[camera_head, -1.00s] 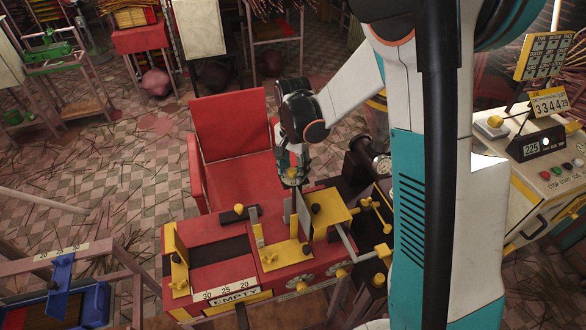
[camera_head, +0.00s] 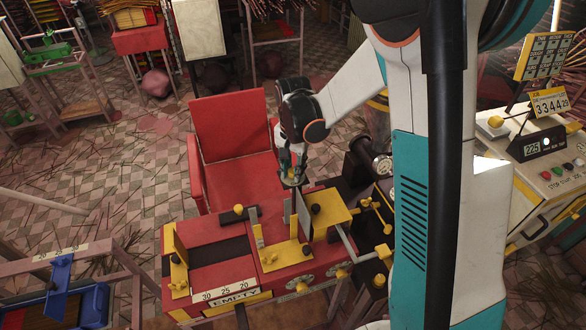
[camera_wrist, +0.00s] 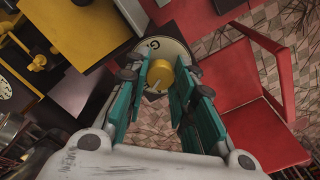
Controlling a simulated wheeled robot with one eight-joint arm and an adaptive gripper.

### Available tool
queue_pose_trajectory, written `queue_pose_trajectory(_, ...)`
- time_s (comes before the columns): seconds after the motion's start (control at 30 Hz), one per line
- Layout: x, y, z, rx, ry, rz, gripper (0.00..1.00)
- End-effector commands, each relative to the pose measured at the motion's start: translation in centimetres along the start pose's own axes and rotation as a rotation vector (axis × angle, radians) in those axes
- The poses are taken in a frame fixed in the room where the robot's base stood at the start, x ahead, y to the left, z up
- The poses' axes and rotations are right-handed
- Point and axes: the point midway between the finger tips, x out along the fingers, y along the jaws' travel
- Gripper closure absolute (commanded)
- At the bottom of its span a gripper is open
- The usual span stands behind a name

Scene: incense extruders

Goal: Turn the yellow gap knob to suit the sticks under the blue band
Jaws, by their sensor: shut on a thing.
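The yellow gap knob (camera_wrist: 159,74) sits on a round pale dial (camera_wrist: 172,50) in the wrist view. It carries a pale pointer line, and the dial lettering is mostly hidden. My gripper (camera_wrist: 158,84) has its teal fingers on both sides of the knob and is shut on it. In the head view my gripper (camera_head: 291,174) is above the back edge of the red machine (camera_head: 205,234) and hides the knob. A blue slider (camera_head: 60,274) sits on a rack with a 20-25-30 scale at lower left, above a blue tray (camera_head: 97,304). I cannot make out a blue band on sticks.
A red chair (camera_head: 230,125) stands close behind the machine. The machine's front has a 30-25-20 scale (camera_head: 226,289) and an EMPTY label (camera_head: 234,298). Yellow plates (camera_head: 331,215) and dark fittings crowd its right. A control desk (camera_head: 545,165) stands at far right.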

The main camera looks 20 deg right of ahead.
Motion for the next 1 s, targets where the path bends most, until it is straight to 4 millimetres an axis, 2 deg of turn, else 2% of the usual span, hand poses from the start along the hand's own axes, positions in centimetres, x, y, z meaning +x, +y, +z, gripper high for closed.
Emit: queue_pose_trajectory(1.0, 0.05, -0.01, 0.03, -0.908, -0.001, 0.000, 1.00)
